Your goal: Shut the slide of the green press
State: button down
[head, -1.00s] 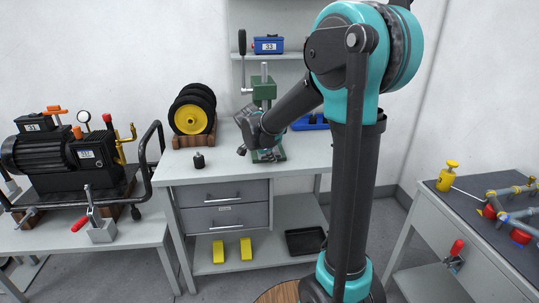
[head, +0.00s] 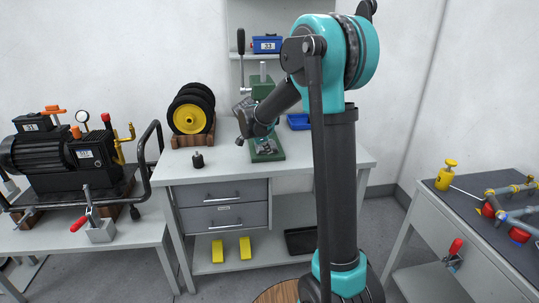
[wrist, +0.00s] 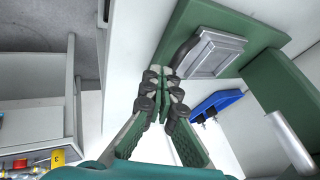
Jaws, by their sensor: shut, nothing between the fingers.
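The green press stands on the middle workbench in the head view. Its green base (head: 268,155) shows below my arm, while its column is largely hidden behind the arm. In the wrist view its green column (wrist: 277,90) is at the right, and a grey metal block (wrist: 212,54) lies on the base at the top. I cannot tell for sure whether this block is the slide. My gripper (wrist: 164,82) is shut and empty, with its fingertips close to the block's left end. I cannot tell whether they touch it. In the head view it is beside the press.
A black peg (head: 198,160) and a yellow-hubbed wheel set (head: 190,118) stand left of the press. A blue bin (wrist: 216,104) is behind it. A black pump (head: 65,150) fills the left table. Pipework (head: 510,205) lies on the right table. The bench's front is mostly clear.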

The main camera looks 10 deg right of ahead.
jog(key=w, duration=0.7)
jog(key=shift+w, duration=0.15)
